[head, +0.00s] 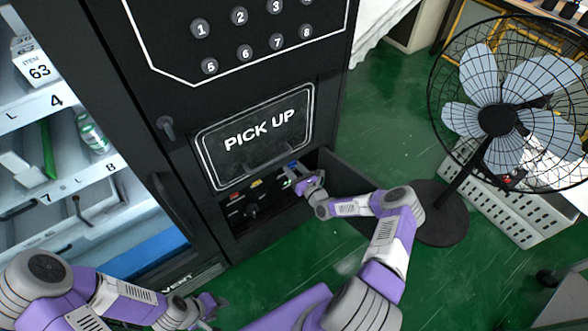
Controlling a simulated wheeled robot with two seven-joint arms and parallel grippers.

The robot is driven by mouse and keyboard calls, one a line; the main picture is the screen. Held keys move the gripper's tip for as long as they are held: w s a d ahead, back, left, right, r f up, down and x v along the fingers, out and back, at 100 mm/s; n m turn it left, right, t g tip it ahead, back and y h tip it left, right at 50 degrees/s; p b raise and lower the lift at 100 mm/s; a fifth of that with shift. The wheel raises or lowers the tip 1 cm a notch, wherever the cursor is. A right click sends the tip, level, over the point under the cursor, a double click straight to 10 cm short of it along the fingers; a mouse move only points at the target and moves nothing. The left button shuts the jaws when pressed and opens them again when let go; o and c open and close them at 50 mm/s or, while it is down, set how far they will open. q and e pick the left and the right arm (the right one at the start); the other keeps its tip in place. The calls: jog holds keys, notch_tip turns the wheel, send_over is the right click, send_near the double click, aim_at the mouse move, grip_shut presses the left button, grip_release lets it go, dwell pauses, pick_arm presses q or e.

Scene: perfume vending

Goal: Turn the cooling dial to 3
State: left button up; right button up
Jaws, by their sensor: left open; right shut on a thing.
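The black vending machine has a low open compartment (232,225) below its PICK UP window. Small red (234,196), yellow (257,183) and green marks show on the control panel inside, with a dark knob (251,210) below them. My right gripper (292,181) reaches into the right part of this compartment and is shut on a small control there. The fingers mostly hide that control, so its setting and label cannot be read. My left gripper (212,304) is open and empty, low in front of the machine, away from the panel.
A compartment door (345,176) stands open just right of the panel, close to my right forearm. A standing fan (498,120) and a white crate (490,205) are further right. Glass-fronted shelves (60,115) are at the left. Green floor is clear between machine and fan.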

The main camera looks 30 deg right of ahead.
dwell(0.3)
jog(key=o, duration=1.1)
jog(key=shift+c, duration=0.2)
jog(key=s+p, duration=0.1)
jog(key=s, duration=0.6)
jog(key=shift+s+d+p, duration=0.25)
jog(key=shift+d+p, duration=0.05)
